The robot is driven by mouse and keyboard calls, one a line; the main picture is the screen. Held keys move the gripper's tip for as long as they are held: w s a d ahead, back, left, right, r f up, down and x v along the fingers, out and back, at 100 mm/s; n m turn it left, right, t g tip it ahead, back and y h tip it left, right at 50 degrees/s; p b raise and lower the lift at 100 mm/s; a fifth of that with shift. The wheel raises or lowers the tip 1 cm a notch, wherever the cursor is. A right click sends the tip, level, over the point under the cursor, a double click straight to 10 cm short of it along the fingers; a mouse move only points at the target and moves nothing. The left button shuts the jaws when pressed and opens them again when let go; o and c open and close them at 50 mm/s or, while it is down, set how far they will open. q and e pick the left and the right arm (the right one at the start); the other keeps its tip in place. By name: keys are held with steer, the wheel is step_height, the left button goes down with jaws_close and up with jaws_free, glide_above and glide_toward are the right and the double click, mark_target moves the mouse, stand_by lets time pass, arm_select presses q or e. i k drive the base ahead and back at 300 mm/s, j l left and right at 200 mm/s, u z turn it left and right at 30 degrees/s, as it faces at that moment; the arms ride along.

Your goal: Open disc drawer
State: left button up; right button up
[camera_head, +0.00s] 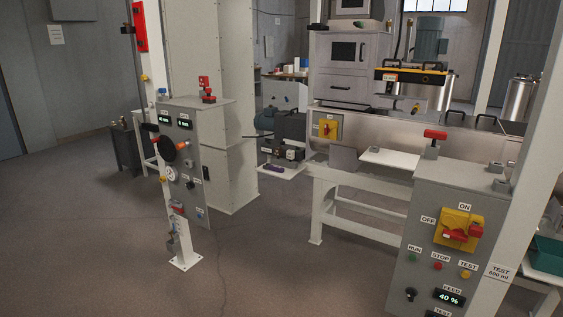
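I cannot tell for sure which part is the disc drawer. A grey cabinet front (349,65) at the upper centre has a dark window and a dark horizontal handle (341,88) below it; its panels look closed. Neither of my grippers shows in this view.
A control post (187,150) with dials and a red-topped switch stands left of centre. A larger control panel (440,240) with a yellow-and-red switch stands at the right front. A pale column (228,100) rises behind the left post. The brown floor (265,265) between the posts is clear.

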mark_target(350, 88)
steer(key=i, duration=0.65)
steer(key=i+z, duration=0.15)
steer(key=i, duration=0.5)
steer(key=i+j, duration=0.2)
steer(key=i, duration=0.4)
steer(key=i+l+z, duration=0.05)
